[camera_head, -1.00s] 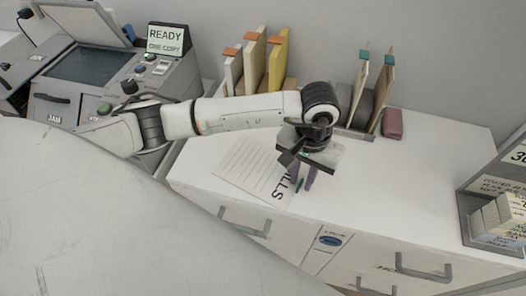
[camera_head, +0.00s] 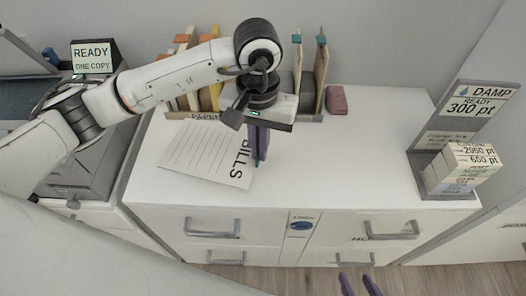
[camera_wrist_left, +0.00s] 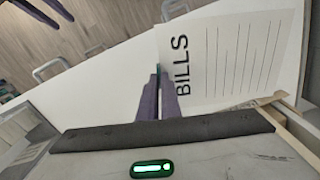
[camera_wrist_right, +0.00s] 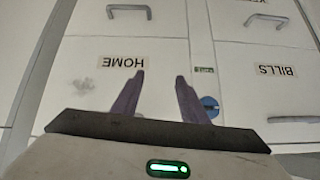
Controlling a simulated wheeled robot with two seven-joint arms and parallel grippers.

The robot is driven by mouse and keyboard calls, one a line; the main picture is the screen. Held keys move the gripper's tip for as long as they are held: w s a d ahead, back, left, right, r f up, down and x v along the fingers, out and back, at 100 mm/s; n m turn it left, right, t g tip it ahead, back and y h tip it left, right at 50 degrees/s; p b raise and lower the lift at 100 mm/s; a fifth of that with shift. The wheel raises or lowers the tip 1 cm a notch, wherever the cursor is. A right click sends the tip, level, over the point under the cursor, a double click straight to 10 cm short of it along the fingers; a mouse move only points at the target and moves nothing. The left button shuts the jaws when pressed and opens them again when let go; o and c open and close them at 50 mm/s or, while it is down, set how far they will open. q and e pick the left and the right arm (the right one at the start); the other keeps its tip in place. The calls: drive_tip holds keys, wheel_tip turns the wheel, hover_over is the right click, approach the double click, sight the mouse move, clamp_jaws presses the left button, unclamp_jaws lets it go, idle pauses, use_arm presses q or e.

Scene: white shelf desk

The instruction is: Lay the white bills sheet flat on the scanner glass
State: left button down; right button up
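The white bills sheet (camera_head: 207,153) lies on the white desk top, with "BILLS" along its right edge. It also shows in the left wrist view (camera_wrist_left: 235,60). My left gripper (camera_head: 257,163) points down at that edge. Its purple fingers (camera_wrist_left: 158,72) are close together with the sheet's edge between them. The scanner (camera_head: 85,165) is at the left. Its dark glass (camera_head: 22,98) is partly cut off by the frame and partly behind my left arm, and its lid (camera_head: 25,48) is raised. My right gripper (camera_head: 360,284) is open and empty in front of the drawers (camera_wrist_right: 160,78).
Upright folders in a holder (camera_head: 203,82) stand behind the sheet, and a second holder (camera_head: 310,85) is right of them. A reddish block (camera_head: 337,100) lies beside it. A rack with paper stacks (camera_head: 462,168) stands at the right end. The desk's middle right is clear.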

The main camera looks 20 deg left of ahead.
use_arm(q)
drive_tip(key=s+a+r, duration=0.4)
drive_tip(key=a, duration=0.1)
drive_tip(key=s+a+r, duration=0.2)
drive_tip(key=shift+a, duration=0.35)
drive_tip(key=shift+s+a, duration=0.1)
drive_tip(key=shift+s, duration=0.1)
